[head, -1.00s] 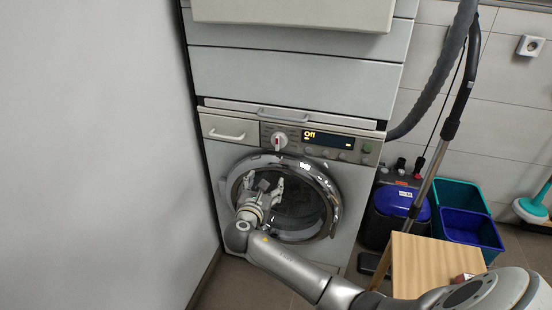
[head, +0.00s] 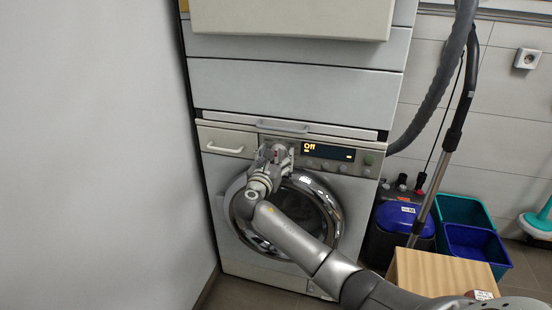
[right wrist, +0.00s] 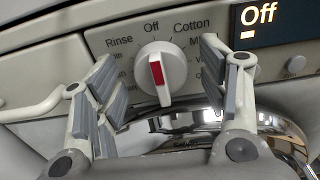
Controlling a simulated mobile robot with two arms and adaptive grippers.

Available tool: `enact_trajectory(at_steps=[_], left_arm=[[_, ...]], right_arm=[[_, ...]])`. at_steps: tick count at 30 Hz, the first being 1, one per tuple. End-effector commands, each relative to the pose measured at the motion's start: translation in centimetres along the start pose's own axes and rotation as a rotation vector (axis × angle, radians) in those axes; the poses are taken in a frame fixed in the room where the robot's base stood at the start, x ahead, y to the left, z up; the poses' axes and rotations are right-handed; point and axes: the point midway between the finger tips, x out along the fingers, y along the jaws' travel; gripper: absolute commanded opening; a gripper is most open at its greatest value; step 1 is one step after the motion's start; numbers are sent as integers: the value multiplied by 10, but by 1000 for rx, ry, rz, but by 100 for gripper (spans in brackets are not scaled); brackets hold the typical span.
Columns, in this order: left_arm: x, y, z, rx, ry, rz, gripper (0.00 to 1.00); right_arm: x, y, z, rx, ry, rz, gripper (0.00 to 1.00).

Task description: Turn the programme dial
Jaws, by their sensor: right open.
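The programme dial (right wrist: 160,72) is a round white knob with a red pointer mark, seen in the right wrist view. Its mark points up at "Off", and the lit display (right wrist: 262,28) reads "Off". My right gripper (right wrist: 165,82) is open, with one finger on each side of the dial and a visible gap to each. In the head view the right gripper (head: 274,150) is in front of the dial and mostly hides it. The display (head: 328,151) also shows there. My left gripper is not in view.
The machine's round door (head: 335,210) is just below the gripper. A drawer handle (head: 222,147) is left of the dial.

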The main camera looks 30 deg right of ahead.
Motion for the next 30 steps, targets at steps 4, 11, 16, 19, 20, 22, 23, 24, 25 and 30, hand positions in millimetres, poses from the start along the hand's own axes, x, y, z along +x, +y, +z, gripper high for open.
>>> enact_trajectory(at_steps=[4, 11, 16, 19, 20, 22, 23, 24, 25, 30], left_arm=[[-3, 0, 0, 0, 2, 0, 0], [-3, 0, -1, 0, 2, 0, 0], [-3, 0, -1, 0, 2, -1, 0], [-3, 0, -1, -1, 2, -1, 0], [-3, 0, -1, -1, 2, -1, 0], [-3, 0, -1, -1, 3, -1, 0], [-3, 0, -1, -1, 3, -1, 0], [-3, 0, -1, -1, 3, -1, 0], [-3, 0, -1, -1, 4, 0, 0], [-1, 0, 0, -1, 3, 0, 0]], right_arm=[[4, 0, 0, 1, 0, 0, 66], [3, 0, 0, 1, 1, 0, 60], [3, 0, 0, 1, 1, 0, 38], [3, 0, 0, 1, 1, 0, 25], [3, 0, 0, 1, 1, 0, 22], [3, 0, 0, 2, 1, 0, 22], [3, 0, 0, 3, 1, 0, 22], [3, 0, 0, 5, 1, 0, 22], [3, 0, 0, 9, 1, 0, 22], [2, 0, 0, 55, 2, 1, 22]])
